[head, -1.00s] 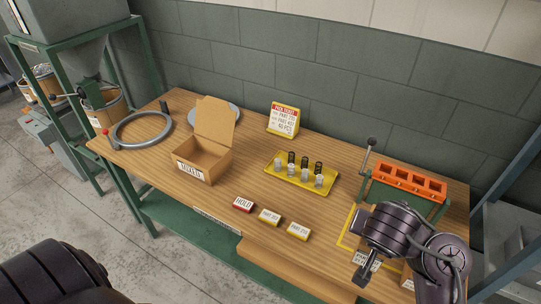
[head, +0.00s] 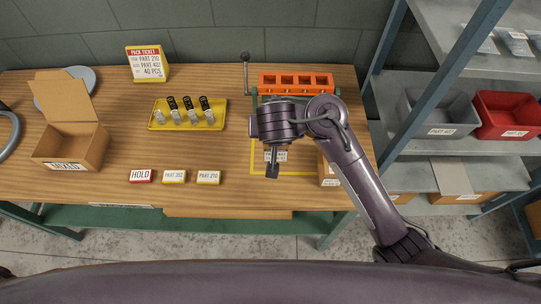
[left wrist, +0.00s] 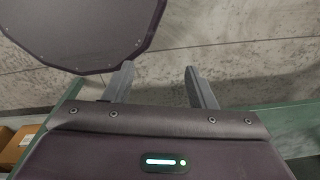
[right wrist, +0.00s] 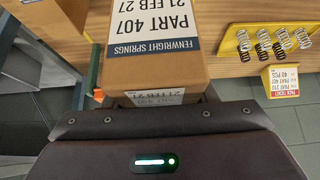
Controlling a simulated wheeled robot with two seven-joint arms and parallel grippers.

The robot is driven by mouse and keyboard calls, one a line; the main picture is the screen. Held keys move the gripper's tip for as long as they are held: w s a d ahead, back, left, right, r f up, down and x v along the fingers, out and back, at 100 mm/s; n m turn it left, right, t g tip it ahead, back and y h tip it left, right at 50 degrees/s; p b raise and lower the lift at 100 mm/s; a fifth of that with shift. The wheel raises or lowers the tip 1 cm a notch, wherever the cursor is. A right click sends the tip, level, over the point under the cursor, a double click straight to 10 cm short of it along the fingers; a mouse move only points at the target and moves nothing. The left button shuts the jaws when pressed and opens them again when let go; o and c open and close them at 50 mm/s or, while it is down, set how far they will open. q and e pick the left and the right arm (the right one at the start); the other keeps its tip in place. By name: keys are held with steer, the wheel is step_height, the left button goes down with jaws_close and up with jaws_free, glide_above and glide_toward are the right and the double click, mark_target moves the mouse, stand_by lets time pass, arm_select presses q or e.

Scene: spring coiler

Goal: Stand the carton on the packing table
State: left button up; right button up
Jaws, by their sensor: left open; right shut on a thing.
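The carton (right wrist: 155,60) fills the top middle of the right wrist view. It is brown cardboard with white PART 407 labels that appear upside down there. My right gripper (right wrist: 158,103) is shut on it; the fingertips are mostly hidden. In the head view my right wrist covers most of the carton, and a white label (head: 280,156) shows below it, inside a yellow outline on the packing table (head: 225,150). I cannot tell whether the carton's base touches the table. My left gripper (left wrist: 160,82) is open and empty, with concrete floor behind its fingers.
Another carton (head: 328,165) stands by the table's right end. An orange rack (head: 296,82) is behind my right wrist. A yellow spring tray (head: 158,124), a pack ticket (head: 147,64), small signs and an open MIXED box (head: 75,145) are left. Shelving stands right.

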arm_select(q)
step_height(320, 180, down, 8)
steer(key=w+b, duration=0.1)
steer(key=b, duration=0.6)
steer(key=shift+w+r, duration=0.15)
steer(key=shift+w, duration=0.25)
arm_select(e)
steer(key=shift+w+f, duration=0.15)
steer(key=shift+f, duration=3.5)
steer(key=shift+w+f, duration=0.1)
steer(key=shift+f, duration=3.5)
steer(key=shift+s+f, duration=0.1)
steer(key=shift+f, duration=0.05)
steer(key=o, duration=0.9)
steer(key=shift+f, duration=0.15)
steer(key=o, duration=0.5)
